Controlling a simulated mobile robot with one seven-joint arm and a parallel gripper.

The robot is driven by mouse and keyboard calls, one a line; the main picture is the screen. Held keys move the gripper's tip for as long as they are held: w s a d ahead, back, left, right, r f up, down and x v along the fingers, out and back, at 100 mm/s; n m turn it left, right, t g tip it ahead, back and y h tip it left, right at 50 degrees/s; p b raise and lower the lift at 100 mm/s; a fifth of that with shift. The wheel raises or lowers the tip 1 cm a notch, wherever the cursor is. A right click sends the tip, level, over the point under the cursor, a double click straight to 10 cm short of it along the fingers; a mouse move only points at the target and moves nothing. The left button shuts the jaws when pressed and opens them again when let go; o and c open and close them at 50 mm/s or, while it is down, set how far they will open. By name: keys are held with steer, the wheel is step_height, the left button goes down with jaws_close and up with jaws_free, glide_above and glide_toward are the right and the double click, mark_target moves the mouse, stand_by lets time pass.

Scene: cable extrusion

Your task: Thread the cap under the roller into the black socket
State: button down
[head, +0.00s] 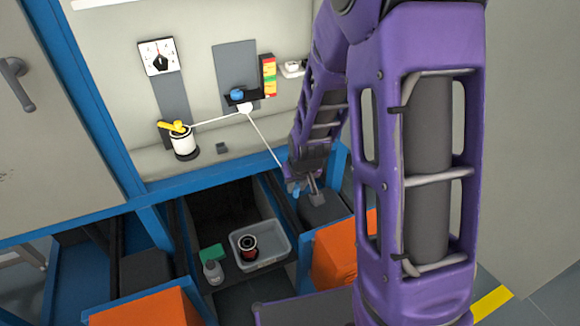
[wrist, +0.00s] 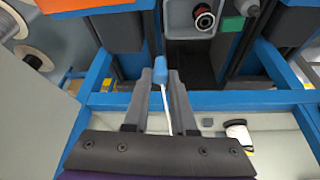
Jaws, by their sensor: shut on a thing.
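My gripper (wrist: 161,88) is shut on the blue cap (wrist: 160,68). The cap's tip shows beyond the fingers, and the white cable runs back between them. In the head view my gripper (head: 304,188) hangs low, in front of the machine's blue front rail. The cable (head: 265,138) runs taut from there up to a white roller (head: 245,108) below a black bracket, then left to a white spool (head: 183,143) with a yellow handle. Whether it passes over or under the roller is unclear. A small dark block (head: 221,148) on the ledge may be the black socket.
A grey bin (head: 272,236) with a dark-and-red spool stands in the recess below, beside a green block and a grey bottle. Orange bins (head: 345,250) flank the recess. A dial (head: 157,56) and a colored light strip (head: 268,75) are on the back panel.

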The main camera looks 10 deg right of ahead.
steer(key=w+a+n, duration=0.1)
steer(key=w, duration=0.8)
steer(key=w+a+n+y+b, duration=0.1)
steer(key=w+a+n, duration=0.1)
steer(key=w, duration=0.7)
steer(key=w+a+n+y, duration=0.1)
steer(key=w+a+n, duration=0.1)
steer(key=w, duration=0.7)
steer(key=shift+w+a+g+b, duration=0.15)
steer(key=shift+g+b, duration=0.15)
steer(key=shift+b, duration=0.1)
steer(key=shift+w+n, duration=0.3)
steer(key=shift+w, duration=0.2)
steer(key=shift+a+r, duration=0.3)
steer(key=shift+a, duration=0.35)
steer(key=a, duration=0.4)
steer(key=s+a+p, duration=0.1)
steer(key=a, duration=0.3)
steer(key=a+r, duration=0.1)
steer(key=a, duration=0.3)
steer(key=shift+s+p, duration=0.15)
steer(key=shift+p, duration=0.2)
steer(key=shift+f+b, duration=0.55)
steer(key=shift+f, duration=0.1)
steer(key=shift+f+b, duration=0.7)
steer(key=shift+f, duration=0.5)
steer(key=shift+f, duration=0.25)
